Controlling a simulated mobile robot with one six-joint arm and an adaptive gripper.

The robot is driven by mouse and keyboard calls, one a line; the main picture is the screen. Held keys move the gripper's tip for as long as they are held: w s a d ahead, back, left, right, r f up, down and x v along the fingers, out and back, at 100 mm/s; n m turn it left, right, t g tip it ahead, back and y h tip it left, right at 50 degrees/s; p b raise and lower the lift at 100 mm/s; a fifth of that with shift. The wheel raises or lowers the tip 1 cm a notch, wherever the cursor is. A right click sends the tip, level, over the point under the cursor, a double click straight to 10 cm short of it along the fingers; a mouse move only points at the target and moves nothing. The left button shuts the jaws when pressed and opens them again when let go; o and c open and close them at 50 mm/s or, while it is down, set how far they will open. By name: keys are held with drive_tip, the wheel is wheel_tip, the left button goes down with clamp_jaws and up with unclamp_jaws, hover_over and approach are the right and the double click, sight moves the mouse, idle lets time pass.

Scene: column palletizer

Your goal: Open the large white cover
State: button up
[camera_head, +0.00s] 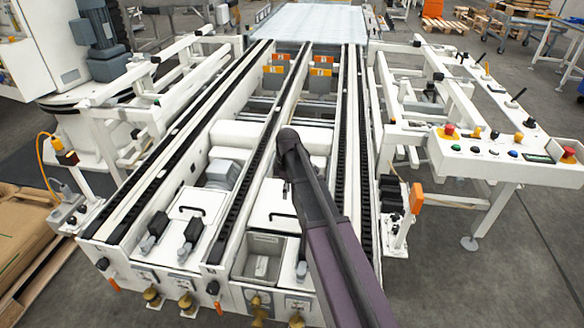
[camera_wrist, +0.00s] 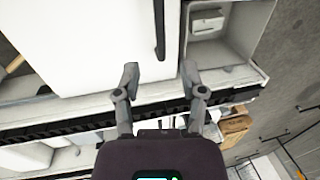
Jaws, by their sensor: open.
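In the wrist view, a large white cover (camera_wrist: 95,40) lies flat with a black bar handle (camera_wrist: 159,30) along its right edge. My gripper (camera_wrist: 160,75) is open and empty. Its two grey fingertips are spread on either side of the handle's line, just below the handle's near end, and no contact shows. In the head view, a white cover (camera_head: 270,194) with a black handle (camera_head: 284,216) lies between the rails, partly behind my arm. A similar white cover (camera_head: 190,200) with a black handle lies to its left. My gripper is hidden in the head view.
An open compartment (camera_head: 263,239) with a small grey box adjoins the right cover; it also shows in the wrist view (camera_wrist: 235,48). Long black-topped rails (camera_head: 235,190) flank the covers. A button panel (camera_head: 490,146) stands at right, a stacked pallet (camera_head: 22,240) at left.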

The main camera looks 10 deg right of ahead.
drive_tip(key=s+r+m+p, duration=0.5)
drive_tip(key=s+r+p, duration=0.1)
drive_tip(key=r+p, duration=0.6)
drive_tip(key=shift+d+r+t, duration=0.25)
drive_tip(key=shift+r+t, duration=0.1)
drive_tip(key=shift+t, duration=0.05)
drive_tip(key=shift+s, duration=0.2)
idle(0.5)
drive_tip(key=s+m+t, duration=0.1)
drive_tip(key=s+m, duration=0.7)
drive_tip(key=s, duration=0.4)
wheel_tip(320, 180, up, 13)
drive_tip(key=p, duration=1.3)
drive_tip(key=shift+h, duration=0.4)
drive_tip(key=shift+w+d+f, duration=0.1)
drive_tip(key=shift+c, duration=0.2)
